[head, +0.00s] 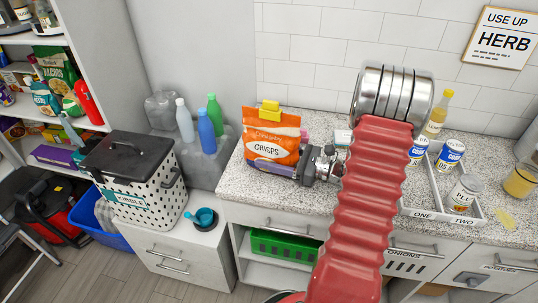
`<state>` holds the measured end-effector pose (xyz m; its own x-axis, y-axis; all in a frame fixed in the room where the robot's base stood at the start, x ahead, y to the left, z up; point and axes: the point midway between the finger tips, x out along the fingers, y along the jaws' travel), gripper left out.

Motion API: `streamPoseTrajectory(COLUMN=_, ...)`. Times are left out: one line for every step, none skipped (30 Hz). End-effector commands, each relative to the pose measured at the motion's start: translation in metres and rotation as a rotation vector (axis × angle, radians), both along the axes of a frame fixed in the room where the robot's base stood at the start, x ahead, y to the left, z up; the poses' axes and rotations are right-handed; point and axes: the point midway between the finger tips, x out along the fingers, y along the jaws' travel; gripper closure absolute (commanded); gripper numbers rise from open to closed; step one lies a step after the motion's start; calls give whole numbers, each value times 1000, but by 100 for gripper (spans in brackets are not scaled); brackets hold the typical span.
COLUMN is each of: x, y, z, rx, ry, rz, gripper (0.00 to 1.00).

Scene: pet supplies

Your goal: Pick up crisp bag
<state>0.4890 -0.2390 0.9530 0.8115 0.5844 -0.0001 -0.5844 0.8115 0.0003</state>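The crisp bag (272,128) is orange with a white CRISPS label and a yellow clip (269,108) at its top. It stands upright on the speckled counter left of my red arm. My metallic gripper (300,168) is at the bag's lower right side, very close to it. A grey-purple shape crosses the bag's lower front; I cannot tell whether it is a finger or part of the print. The fingertips are not clear, so I cannot tell whether the gripper is open or shut.
A divided tray (475,213) with several cans and jars stands right of my arm, with a bottle (436,115) behind. Left of the counter are coloured bottles (206,128) and a spotted kibble bin (142,190). The counter's front edge is just below the bag.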

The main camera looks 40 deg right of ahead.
Motion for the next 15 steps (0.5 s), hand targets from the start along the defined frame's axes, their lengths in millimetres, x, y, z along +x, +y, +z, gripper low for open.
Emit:
streamPoseTrajectory(x=0, y=0, z=0, rx=0, ry=0, rz=0, gripper=44)
streamPoseTrajectory(x=0, y=0, z=0, rx=0, ry=0, rz=0, gripper=46)
streamPoseTrajectory(x=0, y=0, z=0, rx=0, ry=0, rz=0, gripper=49)
streamPoseTrajectory(x=0, y=0, z=0, rx=0, ry=0, rz=0, gripper=51)
streamPoseTrajectory(x=0, y=0, z=0, rx=0, ry=0, rz=0, gripper=53)
streamPoseTrajectory(x=0, y=0, z=0, rx=0, ry=0, rz=0, gripper=56)
streamPoseTrajectory(x=0, y=0, z=0, rx=0, ry=0, rz=0, gripper=58)
streamPoseTrajectory(x=0, y=0, z=0, rx=0, ry=0, rz=0, gripper=60)
streamPoseTrajectory(x=0, y=0, z=0, rx=0, ry=0, rz=0, gripper=63)
streamPoseTrajectory(x=0, y=0, z=0, rx=0, ry=0, rz=0, gripper=65)
streamPoseTrajectory(x=0, y=0, z=0, rx=0, ry=0, rz=0, gripper=67)
streamPoseTrajectory(x=0, y=0, z=0, rx=0, ry=0, rz=0, gripper=70)
streamPoseTrajectory(x=0, y=0, z=0, rx=0, ry=0, rz=0, gripper=72)
streamPoseTrajectory(x=0, y=0, z=0, rx=0, ry=0, rz=0, gripper=74)
streamPoseTrajectory(x=0, y=0, z=0, rx=0, ry=0, rz=0, gripper=77)
